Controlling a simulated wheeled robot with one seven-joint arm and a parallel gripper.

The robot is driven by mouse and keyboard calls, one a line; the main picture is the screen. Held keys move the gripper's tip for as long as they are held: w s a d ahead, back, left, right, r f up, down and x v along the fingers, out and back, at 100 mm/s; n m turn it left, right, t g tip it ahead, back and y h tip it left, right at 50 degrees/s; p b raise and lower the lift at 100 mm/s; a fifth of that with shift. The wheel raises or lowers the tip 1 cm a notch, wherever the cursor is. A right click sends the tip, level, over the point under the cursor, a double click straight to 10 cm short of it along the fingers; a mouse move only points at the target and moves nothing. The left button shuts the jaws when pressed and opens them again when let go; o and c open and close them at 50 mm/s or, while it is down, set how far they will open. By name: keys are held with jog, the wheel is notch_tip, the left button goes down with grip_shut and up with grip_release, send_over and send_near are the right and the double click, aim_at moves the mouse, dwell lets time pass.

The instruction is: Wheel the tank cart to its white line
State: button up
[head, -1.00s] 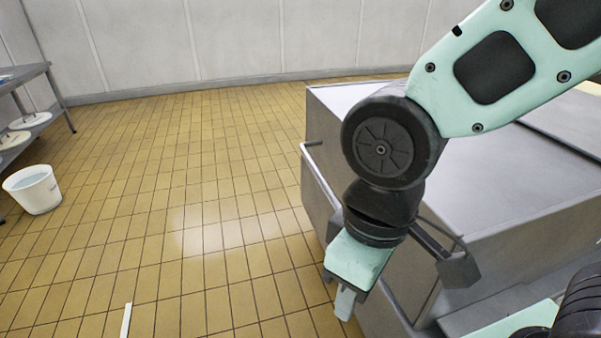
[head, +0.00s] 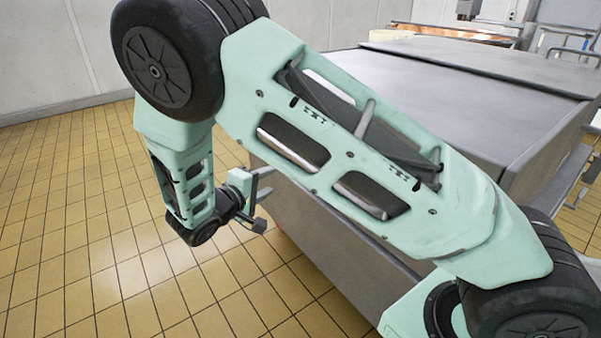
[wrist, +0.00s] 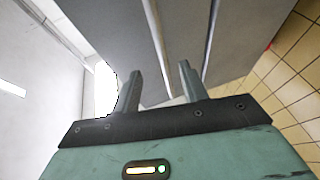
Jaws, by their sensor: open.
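The tank cart (head: 330,238) is a large grey metal box with a flat lid, at the right in the head view. My arm crosses in front of it and hides much of its near side. My gripper (head: 264,184) is open, with its fingers pointing at the cart's left end. In the wrist view my open fingers (wrist: 162,84) face the cart's grey panel (wrist: 110,35). A pale bar (wrist: 154,32) runs toward the space between them; I cannot tell whether it lies between the fingers. The white line is not in view now.
Yellow tiled floor (head: 75,215) is clear to the left of the cart, up to a pale wall (head: 50,50). Copper-coloured equipment (head: 460,30) stands behind the cart. Metal rails show at the far right.

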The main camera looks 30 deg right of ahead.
jog(key=x, duration=1.7)
jog(key=shift+w+d+r, duration=0.15)
jog(key=shift+w+d, duration=0.05)
jog(key=shift+w, duration=0.25)
grip_shut()
